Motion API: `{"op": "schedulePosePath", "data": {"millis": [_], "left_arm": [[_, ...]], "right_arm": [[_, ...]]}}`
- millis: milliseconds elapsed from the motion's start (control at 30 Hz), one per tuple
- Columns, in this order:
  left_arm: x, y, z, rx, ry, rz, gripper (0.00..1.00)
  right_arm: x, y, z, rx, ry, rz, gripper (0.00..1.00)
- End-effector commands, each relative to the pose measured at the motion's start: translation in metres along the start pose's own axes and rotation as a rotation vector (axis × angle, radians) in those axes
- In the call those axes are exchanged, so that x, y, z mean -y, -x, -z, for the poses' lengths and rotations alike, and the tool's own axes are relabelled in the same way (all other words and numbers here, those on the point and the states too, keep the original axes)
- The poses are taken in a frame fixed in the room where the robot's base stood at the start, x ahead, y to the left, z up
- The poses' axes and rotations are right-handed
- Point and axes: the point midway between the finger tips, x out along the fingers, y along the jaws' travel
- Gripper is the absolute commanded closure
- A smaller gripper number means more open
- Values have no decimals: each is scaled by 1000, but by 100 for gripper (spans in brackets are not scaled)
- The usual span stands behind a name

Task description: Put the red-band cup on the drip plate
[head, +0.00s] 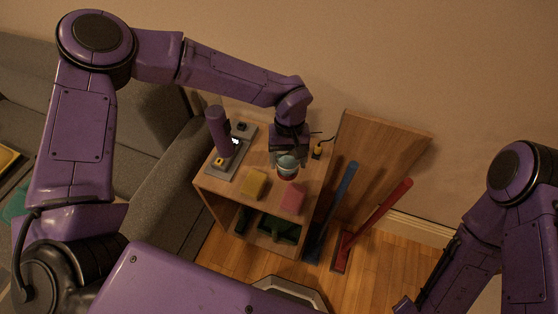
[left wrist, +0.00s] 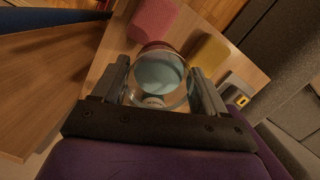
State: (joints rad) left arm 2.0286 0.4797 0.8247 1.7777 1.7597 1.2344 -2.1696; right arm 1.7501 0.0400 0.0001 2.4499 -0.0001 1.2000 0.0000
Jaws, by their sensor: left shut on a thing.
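My left gripper (head: 287,158) is over the wooden cabinet's top, pointing down and shut on a clear, teal-tinted cup. The cup (head: 287,163) shows between the fingers, with a reddish band near its lower part. In the left wrist view the cup (left wrist: 160,78) sits between the two grey fingers of the gripper (left wrist: 162,88), and red shows at its far edge. I cannot tell whether the cup touches the top. A purple machine (head: 218,128) stands left of the cup on a grey plate (head: 217,171), apart from it. My right gripper is out of view.
A yellow block (head: 254,184) and a pink block (head: 292,197) lie on the cabinet top (head: 226,186) in front of the cup. A wooden panel, a blue-handled tool (head: 335,205) and a red-handled tool (head: 375,222) are to the right. A grey sofa is left.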

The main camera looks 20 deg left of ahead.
Motion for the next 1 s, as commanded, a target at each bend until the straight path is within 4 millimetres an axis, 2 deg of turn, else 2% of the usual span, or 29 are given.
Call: {"op": "schedulePosePath", "data": {"millis": [100,200,433,600,967,1000], "left_arm": [[8,-21,22,2,1,1,63],[13,-34,36,1,0,1,63],[20,-55,56,1,-1,2,63],[19,-78,58,0,-2,1,63],[19,-86,60,0,-1,-1,63],[19,-85,59,0,-1,0,21]], "right_arm": [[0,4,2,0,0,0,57],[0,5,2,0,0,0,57],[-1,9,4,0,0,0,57],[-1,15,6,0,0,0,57],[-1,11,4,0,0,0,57],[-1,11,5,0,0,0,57]]}}
